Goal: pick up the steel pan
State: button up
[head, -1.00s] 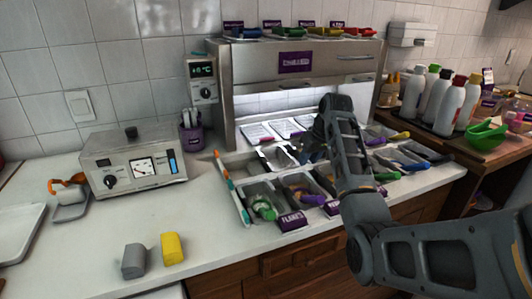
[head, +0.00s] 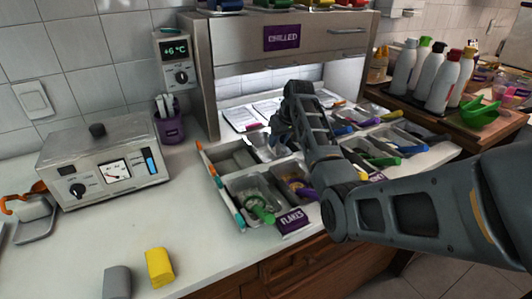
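Several steel pans sit in the topping rail on the counter. The front left pan (head: 242,189) holds a green-handled scoop (head: 262,212) and stands behind a purple FLAKES label. A pale steel pan (head: 259,143) shows in the back row, just left of my gripper (head: 279,138). My gripper points down at the back row, and my arm covers part of the pans there. Its fingertips are small and dark, so I cannot tell whether they are open or touching that pan. Which pan is the task's own is not clear from this view.
A metal control box (head: 104,160) stands left on the white counter, with a grey block (head: 118,281) and a yellow block (head: 159,267) in front of it. A steel hood (head: 240,50) overhangs the rail's back. White bottles (head: 437,78) stand at right. The counter's left middle is clear.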

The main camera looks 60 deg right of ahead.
jog(key=shift+x, duration=1.05)
grip_shut()
dwell(0.6)
